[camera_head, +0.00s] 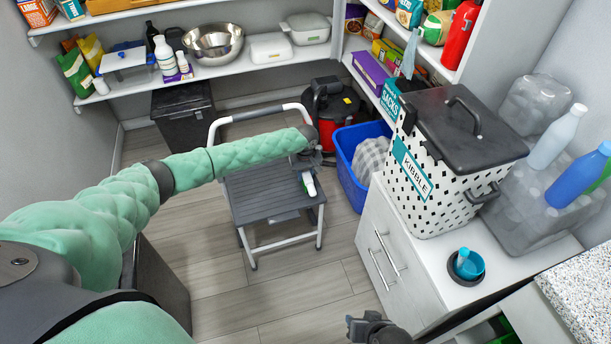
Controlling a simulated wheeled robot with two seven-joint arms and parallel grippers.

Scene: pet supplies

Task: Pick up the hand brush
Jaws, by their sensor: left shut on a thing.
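A small white and green item, apparently the hand brush (309,184), shows just below my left gripper (308,168), over the right side of the step stool (262,196). My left gripper is shut on it. The gripper and wrist hide its upper part, and I cannot tell whether it touches the stool. My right gripper (375,328) shows only in part at the bottom edge, apart from everything else; its jaws are not clear.
Floor in front of the stool is clear.

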